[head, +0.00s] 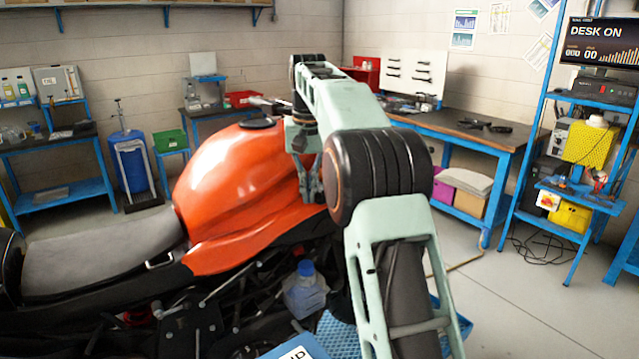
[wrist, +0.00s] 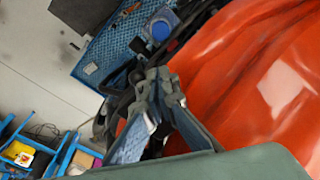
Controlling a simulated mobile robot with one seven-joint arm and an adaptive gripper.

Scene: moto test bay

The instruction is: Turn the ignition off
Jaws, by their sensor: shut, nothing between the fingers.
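The motorcycle's orange tank (head: 225,190) fills the middle of the head view, and it also fills the right of the wrist view (wrist: 265,75). The ignition and its key cannot be made out in either view; the front of the motorcycle is largely behind my arm and the tank. My gripper (head: 311,198) points down beside the tank's right side in the head view. In the wrist view my gripper (wrist: 158,80) has its fingers together and empty, close to the tank's edge.
A blue perforated tray (wrist: 120,45) with a blue-capped bottle (head: 305,285) sits low beside the motorcycle. A workbench (head: 465,130) stands behind, and a blue rack (head: 560,195) with a screen stands at right. Open floor lies between the motorcycle and the rack.

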